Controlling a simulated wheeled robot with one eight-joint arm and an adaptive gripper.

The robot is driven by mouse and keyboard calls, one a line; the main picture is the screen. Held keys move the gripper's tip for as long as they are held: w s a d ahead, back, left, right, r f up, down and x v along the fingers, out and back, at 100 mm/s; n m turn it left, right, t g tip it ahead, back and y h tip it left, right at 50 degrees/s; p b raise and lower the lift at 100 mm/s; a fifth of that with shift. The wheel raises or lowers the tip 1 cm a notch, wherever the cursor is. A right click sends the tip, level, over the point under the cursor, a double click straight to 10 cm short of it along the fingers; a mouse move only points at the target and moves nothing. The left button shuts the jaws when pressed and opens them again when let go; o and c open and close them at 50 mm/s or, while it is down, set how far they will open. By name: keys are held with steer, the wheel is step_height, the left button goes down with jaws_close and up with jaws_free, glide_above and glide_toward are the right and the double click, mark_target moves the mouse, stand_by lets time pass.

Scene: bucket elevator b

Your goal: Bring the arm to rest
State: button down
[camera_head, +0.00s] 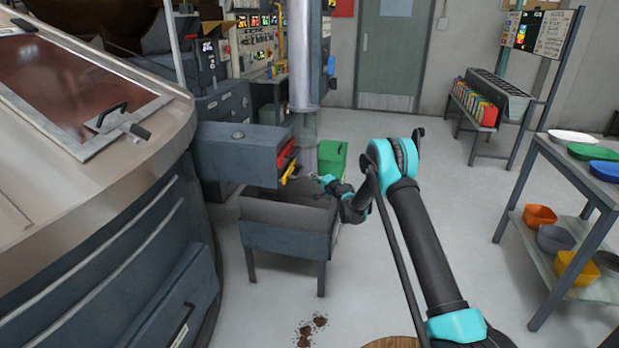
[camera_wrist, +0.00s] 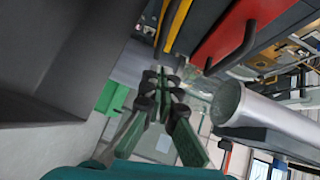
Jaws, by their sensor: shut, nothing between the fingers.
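My arm (camera_head: 425,240) reaches up from the lower right in the head view, bends at a teal elbow and runs left. My gripper (camera_head: 318,179) is small there, above the right side of an open grey hopper (camera_head: 285,240) on legs. It is near the red and yellow end of a grey box-shaped housing (camera_head: 240,152). In the wrist view my gripper (camera_wrist: 168,80) has its fingertips together with nothing seen between them. A red panel with a dark handle (camera_wrist: 230,50) and yellow bars (camera_wrist: 175,25) are close beyond the fingers. Whether they touch cannot be told.
A metal column (camera_head: 303,60) stands behind the hopper, with a green bin (camera_head: 332,158) beside it. A large round machine (camera_head: 100,190) fills the left. Shelves with bowls (camera_head: 570,200) stand right. Brown debris (camera_head: 311,328) lies on the floor. Floor right of the arm is clear.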

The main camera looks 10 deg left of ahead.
steer(key=s+d+r+n+g+h, duration=0.25)
steer(key=s+d+r, duration=0.45)
steer(key=s+d, duration=0.45)
steer(key=s+d+r+n+g+h, duration=0.1)
steer(key=s+d+r+n+h, duration=0.15)
steer(key=s+d+r, duration=0.7)
steer(key=s+d+f+n+g+h, duration=0.1)
steer(key=s+d+f+h, duration=0.1)
steer(key=s+d, duration=0.5)
steer(key=s+d+f+g+h, duration=0.2)
steer(key=s+d, duration=0.5)
steer(key=s, duration=1.1)
steer(key=s+d+f+n+g+h, duration=0.1)
steer(key=s+d+f, duration=0.3)
steer(key=s, duration=0.9)
steer(key=d+h, duration=0.1)
steer(key=d, duration=0.2)
steer(key=shift+s+f+n, duration=0.3)
steer(key=shift+f, duration=0.05)
steer(key=shift+d, duration=0.1)
